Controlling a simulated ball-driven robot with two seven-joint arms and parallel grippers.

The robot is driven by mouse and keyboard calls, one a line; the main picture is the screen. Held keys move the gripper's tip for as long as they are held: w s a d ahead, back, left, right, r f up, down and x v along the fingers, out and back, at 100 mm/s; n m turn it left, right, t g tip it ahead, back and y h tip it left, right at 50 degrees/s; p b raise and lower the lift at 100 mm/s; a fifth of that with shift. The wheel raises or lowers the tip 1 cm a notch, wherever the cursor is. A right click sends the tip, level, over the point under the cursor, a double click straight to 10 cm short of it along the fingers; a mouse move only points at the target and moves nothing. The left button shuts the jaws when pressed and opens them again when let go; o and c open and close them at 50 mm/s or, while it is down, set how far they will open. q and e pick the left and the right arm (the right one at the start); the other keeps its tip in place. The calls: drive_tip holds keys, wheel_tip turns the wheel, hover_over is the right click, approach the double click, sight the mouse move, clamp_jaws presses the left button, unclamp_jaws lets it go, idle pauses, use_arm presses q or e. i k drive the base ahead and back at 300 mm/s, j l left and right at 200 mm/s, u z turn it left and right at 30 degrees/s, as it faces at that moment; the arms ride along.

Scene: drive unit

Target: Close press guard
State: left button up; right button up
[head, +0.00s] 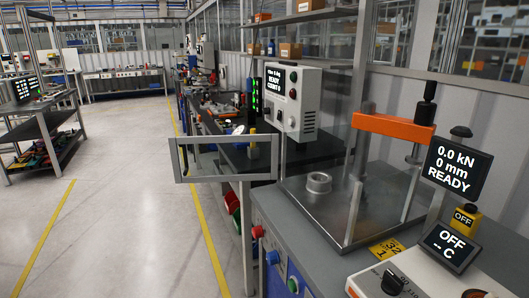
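The press stands at the right in the head view, with an orange crossbeam (393,128), metal columns and a metal base plate (350,212). A short metal ring (319,183) sits on the base plate. A grey rectangular frame with a see-through middle (225,179) sticks out to the left of the press, over the aisle. It looks like the guard, swung open; its hinge side is hard to make out. The press's left side shows no panel across it that I can be sure of. Neither of my grippers is in view.
A control box (293,101) reading READY stands behind the press. A display (458,167) reads 0.0 kN, 0 mm, READY. A controller with knob (393,283) is at front right. Red and blue buttons (272,257) line the bench front. The floor (130,220) at left is clear.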

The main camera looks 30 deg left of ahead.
sight(182, 141)
drive_tip(key=j+z, duration=0.1)
drive_tip(key=z, duration=0.35)
drive_tip(key=j+z, duration=0.15)
drive_tip(key=z, duration=0.35)
drive_tip(key=j+z, duration=0.3)
drive_tip(key=j, duration=0.2)
drive_tip(key=j+z, duration=0.3)
drive_tip(key=j, duration=0.2)
drive_tip(key=k+j+z, duration=0.3)
drive_tip(key=j, duration=0.15)
drive_tip(key=k+j, duration=0.1)
drive_tip(key=j, duration=0.3)
drive_tip(key=k+j+z, duration=0.1)
drive_tip(key=j, duration=0.3)
drive_tip(key=k+j, duration=0.15)
drive_tip(key=j, duration=0.2)
drive_tip(key=k+j+z, duration=0.1)
drive_tip(key=j, duration=0.3)
drive_tip(key=k+j, duration=0.2)
drive_tip(key=j, duration=0.2)
drive_tip(key=k+j+z, duration=0.1)
drive_tip(key=j, duration=0.25)
drive_tip(key=k+j, duration=0.2)
drive_tip(key=j, duration=0.15)
drive_tip(key=k+j+z, duration=0.1)
drive_tip(key=j, duration=0.3)
